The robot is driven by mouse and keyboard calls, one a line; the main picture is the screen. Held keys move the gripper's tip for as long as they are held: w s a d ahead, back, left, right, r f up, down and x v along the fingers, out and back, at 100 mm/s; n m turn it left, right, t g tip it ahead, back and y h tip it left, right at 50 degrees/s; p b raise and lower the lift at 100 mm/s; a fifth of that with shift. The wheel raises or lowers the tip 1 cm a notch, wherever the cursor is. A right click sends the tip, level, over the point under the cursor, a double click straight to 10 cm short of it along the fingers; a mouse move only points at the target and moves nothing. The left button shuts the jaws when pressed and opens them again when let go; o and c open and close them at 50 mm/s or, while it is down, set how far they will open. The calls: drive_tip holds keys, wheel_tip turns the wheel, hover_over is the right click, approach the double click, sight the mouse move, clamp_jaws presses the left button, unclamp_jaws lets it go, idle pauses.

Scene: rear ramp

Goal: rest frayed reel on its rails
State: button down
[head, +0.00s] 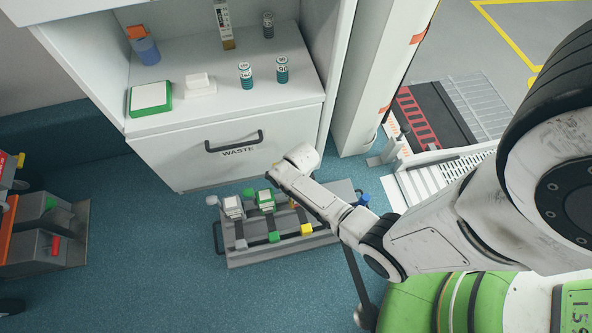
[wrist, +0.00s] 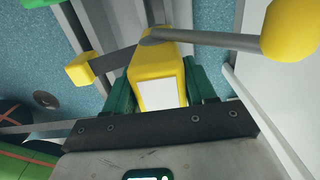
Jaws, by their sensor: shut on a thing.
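A grey rack (head: 285,254) on the floor bears a white reel (head: 233,207) and a green reel (head: 265,201), each with a dark strap running forward. A yellow strap end (head: 306,229) and a blue knob (head: 364,200) show farther right. In the wrist view, my gripper (wrist: 160,78) is shut on a yellow reel (wrist: 155,65) with a blank white label. Its grey lever ends in a yellow knob (wrist: 290,30), and its strap in a yellow block (wrist: 81,70). My arm hides this reel in the head view. I cannot tell any fraying or whether the reel touches its rails.
A white cabinet with a WASTE drawer (head: 238,150) stands right behind the rack. Orange and grey equipment (head: 45,235) stands at the left. A ramp (head: 435,115) lies at the right. Blue floor (head: 150,260) is clear left of the rack.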

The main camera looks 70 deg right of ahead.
drive_tip(key=shift+c, duration=1.4)
unclamp_jaws()
wheel_tip(320, 180, up, 11)
drive_tip(key=p, duration=0.5)
drive_tip(key=shift+p, duration=0.35)
drive_tip(key=s+a+r+n, duration=0.3)
drive_tip(key=r+n, duration=0.4)
drive_tip(key=n, duration=0.2)
drive_tip(key=s+a+r+n, duration=0.25)
drive_tip(key=r+n, duration=0.35)
drive_tip(key=n, duration=0.4)
drive_tip(key=s+a+r+n, duration=0.2)
drive_tip(key=a+r+n, duration=0.2)
drive_tip(key=r+n, duration=0.4)
wheel_tip(320, 180, up, 22)
drive_tip(key=n+p, duration=0.1)
drive_tip(key=p, duration=2.1)
drive_tip(key=shift+t+p, duration=0.3)
drive_tip(key=shift+t, duration=0.1)
